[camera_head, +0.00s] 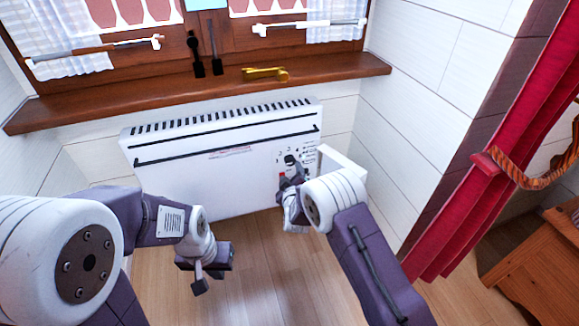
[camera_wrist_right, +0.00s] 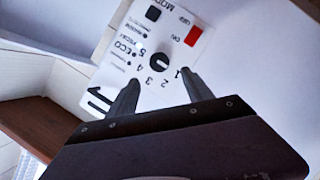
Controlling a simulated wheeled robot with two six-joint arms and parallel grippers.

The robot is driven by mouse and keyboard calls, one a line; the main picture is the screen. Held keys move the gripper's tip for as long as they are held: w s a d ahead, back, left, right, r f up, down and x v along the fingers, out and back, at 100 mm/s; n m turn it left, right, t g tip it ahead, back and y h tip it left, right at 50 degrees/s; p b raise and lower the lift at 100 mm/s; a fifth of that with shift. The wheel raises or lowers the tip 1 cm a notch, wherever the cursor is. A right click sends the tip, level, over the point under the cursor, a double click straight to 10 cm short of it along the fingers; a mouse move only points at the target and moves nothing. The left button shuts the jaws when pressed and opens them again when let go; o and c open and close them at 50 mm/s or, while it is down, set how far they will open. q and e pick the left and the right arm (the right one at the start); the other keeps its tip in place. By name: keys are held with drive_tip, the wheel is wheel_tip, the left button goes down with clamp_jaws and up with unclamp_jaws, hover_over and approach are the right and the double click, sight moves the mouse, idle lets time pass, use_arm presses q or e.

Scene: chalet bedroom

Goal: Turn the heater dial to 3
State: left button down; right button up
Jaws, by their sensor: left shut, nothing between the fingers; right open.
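The white heater (camera_head: 205,170) hangs on the wall under the window sill. Its control panel is at its right end, partly hidden by my right arm in the head view. In the right wrist view the round black dial (camera_wrist_right: 159,62) shows with the numbers 1 to 5 around it; I cannot tell surely which number it points to. My right gripper (camera_wrist_right: 161,85) is open and faces the panel, its fingertips either side of the number area, just short of the dial in the picture; nothing is between them. My left gripper (camera_head: 208,277) is shut and empty, low in front of the heater.
A wooden window sill (camera_head: 200,95) runs above the heater, with a brass-coloured handle-like item (camera_head: 265,73) on it. A red switch (camera_wrist_right: 194,36) and a black button (camera_wrist_right: 153,13) sit near the dial. A red curtain (camera_head: 490,150) hangs at right. The wooden floor between my arms is clear.

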sight(290, 162)
drive_tip(key=b+x, duration=0.1)
drive_tip(key=x, duration=0.1)
drive_tip(key=b+x, duration=0.1)
drive_tip(key=x, duration=0.1)
drive_tip(key=b+x, duration=0.2)
drive_tip(key=shift+w+f, duration=0.3)
drive_tip(key=shift+f, duration=0.15)
drive_tip(key=shift+w+r, duration=0.1)
drive_tip(key=shift+w, duration=0.55)
use_arm(q)
wheel_tip(290, 162, down, 4)
drive_tip(key=shift+r, duration=0.2)
use_arm(e)
clamp_jaws()
